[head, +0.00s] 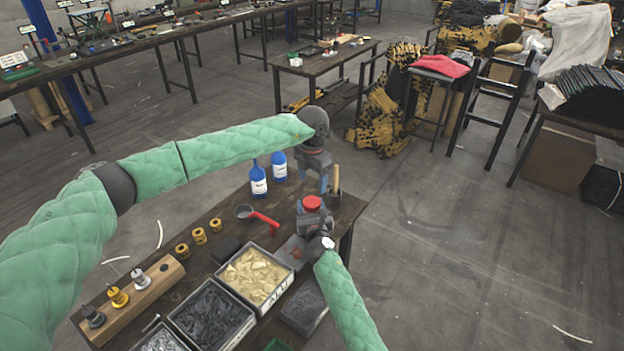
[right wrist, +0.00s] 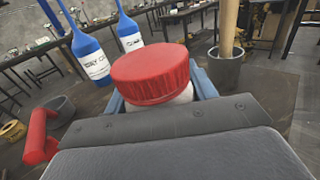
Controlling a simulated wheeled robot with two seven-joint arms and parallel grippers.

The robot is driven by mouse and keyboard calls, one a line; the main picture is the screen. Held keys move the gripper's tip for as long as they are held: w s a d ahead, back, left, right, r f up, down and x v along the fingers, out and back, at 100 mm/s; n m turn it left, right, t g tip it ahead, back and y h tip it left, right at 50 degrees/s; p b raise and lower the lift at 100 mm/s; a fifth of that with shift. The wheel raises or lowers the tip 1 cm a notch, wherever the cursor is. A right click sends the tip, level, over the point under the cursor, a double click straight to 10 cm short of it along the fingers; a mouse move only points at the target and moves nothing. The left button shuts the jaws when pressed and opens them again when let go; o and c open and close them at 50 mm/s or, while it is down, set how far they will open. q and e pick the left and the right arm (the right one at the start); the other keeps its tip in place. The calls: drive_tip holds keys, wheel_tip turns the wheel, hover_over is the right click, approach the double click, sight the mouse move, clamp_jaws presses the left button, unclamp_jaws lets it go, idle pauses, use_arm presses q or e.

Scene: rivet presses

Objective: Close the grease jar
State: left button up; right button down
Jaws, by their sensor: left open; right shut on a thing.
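The grease jar is a white jar with a ribbed red lid (head: 312,203). In the right wrist view the red lid (right wrist: 152,74) sits on top of the white jar body (right wrist: 178,98), upright. I cannot tell how tightly the lid is on. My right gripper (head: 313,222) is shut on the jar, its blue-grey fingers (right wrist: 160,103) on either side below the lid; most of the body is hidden. My left gripper (head: 323,184) is open, pointing down just behind the red lid in the head view, apart from it as far as I can see.
Two blue bottles (head: 258,178) stand behind on the bench. A dark cup with a wooden handle (head: 334,192) stands close behind the jar. A red-handled pan (head: 246,212) lies to the left. Bins of parts (head: 255,272) fill the front.

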sight(311, 201)
use_arm(q)
drive_tip(key=shift+n, duration=1)
drive_tip(key=shift+f, duration=0.1)
drive_tip(key=shift+a+f, duration=0.1)
drive_tip(key=shift+f, duration=3.8)
drive_tip(key=c, duration=1)
drive_tip(key=o, duration=1.1)
